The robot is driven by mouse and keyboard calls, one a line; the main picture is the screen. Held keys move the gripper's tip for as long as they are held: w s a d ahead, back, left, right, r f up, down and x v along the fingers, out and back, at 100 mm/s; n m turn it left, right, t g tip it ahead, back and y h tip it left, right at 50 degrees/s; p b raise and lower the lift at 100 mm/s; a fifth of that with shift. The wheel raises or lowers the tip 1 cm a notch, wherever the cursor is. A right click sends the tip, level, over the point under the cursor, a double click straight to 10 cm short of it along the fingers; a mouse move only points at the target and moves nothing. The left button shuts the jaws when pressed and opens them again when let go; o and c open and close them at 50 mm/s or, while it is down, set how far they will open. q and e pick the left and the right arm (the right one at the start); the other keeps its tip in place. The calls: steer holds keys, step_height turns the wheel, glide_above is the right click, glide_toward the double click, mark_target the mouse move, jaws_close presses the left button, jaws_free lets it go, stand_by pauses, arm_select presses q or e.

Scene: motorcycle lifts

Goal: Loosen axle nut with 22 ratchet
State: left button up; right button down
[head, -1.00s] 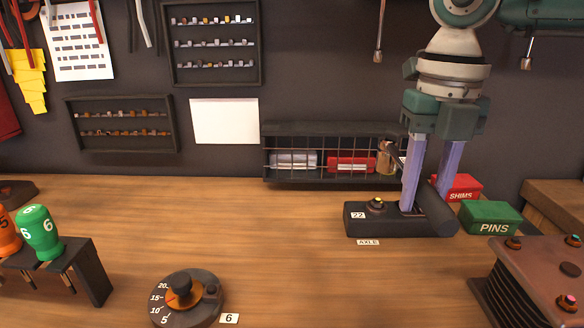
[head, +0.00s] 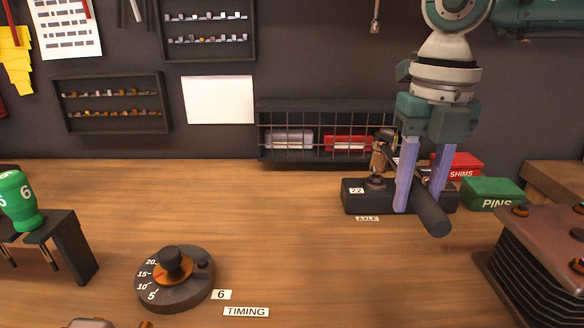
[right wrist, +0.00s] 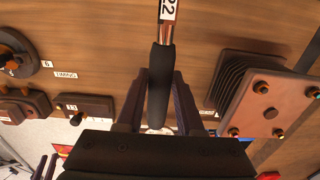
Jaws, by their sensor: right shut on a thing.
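My right gripper (head: 421,200) is shut on the ratchet's black handle (head: 432,212); the handle slopes toward the viewer between the fingers. The ratchet's tan socket end (head: 378,160) hangs just above the axle nut (head: 376,181); I cannot tell if they touch. The nut sits on the left part of the dark axle block (head: 355,203), marked 22 and AXLE, partly hidden by my fingers. In the right wrist view the handle (right wrist: 160,85) lies between the fingers, with a 22 label on its shaft (right wrist: 167,12). My left gripper is not in view.
A wire-front rack (head: 300,160) stands behind. A red SHIMS box (head: 462,162) and green PINS box (head: 490,193) are right of the block. A finned brown block (head: 545,235) stands front right, the TIMING dial (head: 175,280) front left. The middle bench is clear.

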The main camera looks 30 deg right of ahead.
steer(key=shift+f, duration=0.45)
stand_by(1.0)
steer(key=shift+f+b, duration=0.15)
steer(key=shift+b, duration=0.15)
steer(key=shift+f, duration=0.3)
stand_by(1.2)
steer(key=shift+s+d+n+b, duration=0.3)
steer(key=shift+d+n, duration=0.2)
steer(key=shift+d, duration=0.1)
steer(key=shift+s+d+n, duration=0.25)
steer(key=shift+d+n, duration=0.25)
steer(key=shift+d, duration=0.15)
steer(key=shift+s+d+n, duration=0.25)
steer(key=shift+d+n, duration=0.25)
steer(key=shift+d, duration=0.1)
